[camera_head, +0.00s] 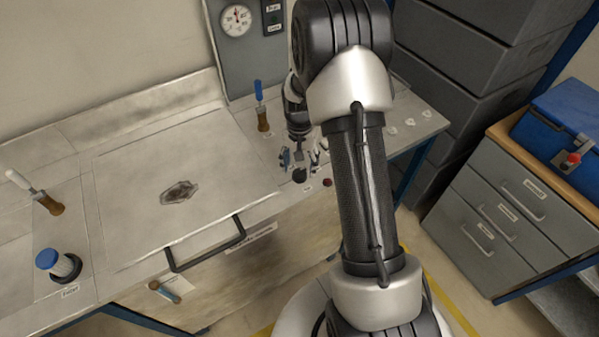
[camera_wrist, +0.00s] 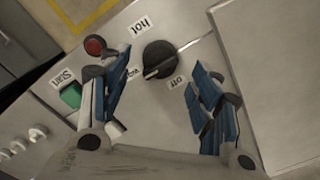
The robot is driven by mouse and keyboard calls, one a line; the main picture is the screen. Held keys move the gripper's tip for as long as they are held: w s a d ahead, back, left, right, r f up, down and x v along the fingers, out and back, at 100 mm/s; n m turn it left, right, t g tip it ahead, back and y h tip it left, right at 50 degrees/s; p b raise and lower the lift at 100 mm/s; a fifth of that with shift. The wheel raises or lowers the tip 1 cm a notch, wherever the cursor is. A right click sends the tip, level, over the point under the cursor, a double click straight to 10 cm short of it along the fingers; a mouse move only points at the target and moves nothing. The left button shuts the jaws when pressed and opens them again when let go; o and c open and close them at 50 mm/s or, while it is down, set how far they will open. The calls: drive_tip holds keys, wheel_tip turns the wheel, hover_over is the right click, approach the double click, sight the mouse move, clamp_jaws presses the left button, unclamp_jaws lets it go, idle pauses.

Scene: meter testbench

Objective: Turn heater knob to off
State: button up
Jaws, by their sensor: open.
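The heater knob (camera_wrist: 160,57) is round and black with a raised grip bar on a grey metal panel. Labels around it read "hot" (camera_wrist: 142,25), "off" (camera_wrist: 177,83) and a partly hidden one that seems to read "warm" (camera_wrist: 133,73). A pale mark on the knob's bar points toward the lower left, close to the partly hidden label. My gripper (camera_wrist: 157,77) is open, its blue-padded fingers on either side below the knob, with no clear contact. In the head view, my gripper (camera_head: 304,157) is over the panel just behind the dark knob (camera_head: 299,175).
A red button (camera_wrist: 95,45) and a green "Start" button (camera_wrist: 71,95) sit left of the knob in the wrist view. A lidded bench (camera_head: 135,200) with a black handle (camera_head: 205,245) lies left.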

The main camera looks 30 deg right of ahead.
sight(299, 170)
drive_tip(key=shift+f, duration=1.7)
drive_tip(key=shift+c, duration=0.6)
drive_tip(key=c, duration=1)
